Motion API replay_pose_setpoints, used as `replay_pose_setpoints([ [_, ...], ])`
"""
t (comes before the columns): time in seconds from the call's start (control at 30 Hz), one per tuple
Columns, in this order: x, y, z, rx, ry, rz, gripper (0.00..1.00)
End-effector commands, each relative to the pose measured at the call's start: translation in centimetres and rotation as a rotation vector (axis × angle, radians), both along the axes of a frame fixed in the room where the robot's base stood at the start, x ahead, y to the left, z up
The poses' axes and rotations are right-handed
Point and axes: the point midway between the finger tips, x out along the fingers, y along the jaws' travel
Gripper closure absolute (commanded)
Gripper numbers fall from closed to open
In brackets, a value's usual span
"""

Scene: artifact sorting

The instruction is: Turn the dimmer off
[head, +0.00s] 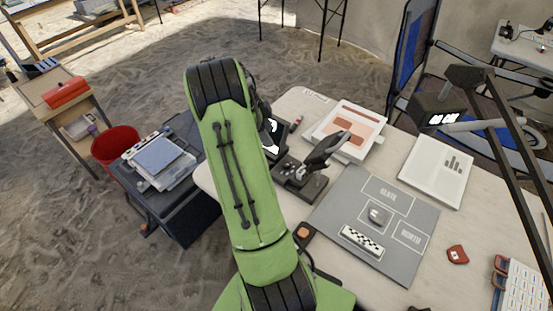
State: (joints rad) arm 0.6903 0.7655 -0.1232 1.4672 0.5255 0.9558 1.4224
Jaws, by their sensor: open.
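A small dark box with an orange-brown top (303,232), probably the dimmer, lies at the near left edge of the table, close beside my green arm. A dark cable runs near it. Its setting is too small to read. A desk lamp (438,112) stands over the right of the table, and its head shows bright white panels, so it looks lit. My arm rises from the bottom and bends at the top.
A black stand device (300,180) and a tray (378,113) are behind the box. A red bin (113,143) and dark case (185,215) stand left.

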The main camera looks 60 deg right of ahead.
Motion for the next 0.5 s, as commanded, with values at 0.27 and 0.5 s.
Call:
replay_pose_setpoints([
  [0.27,-2.4,-1.2,-6.7,0.006,0.002,0.000,0.46],
  [0.5,-4.2,-2.2,-11.7,0.005,0.001,0.001,0.46],
])
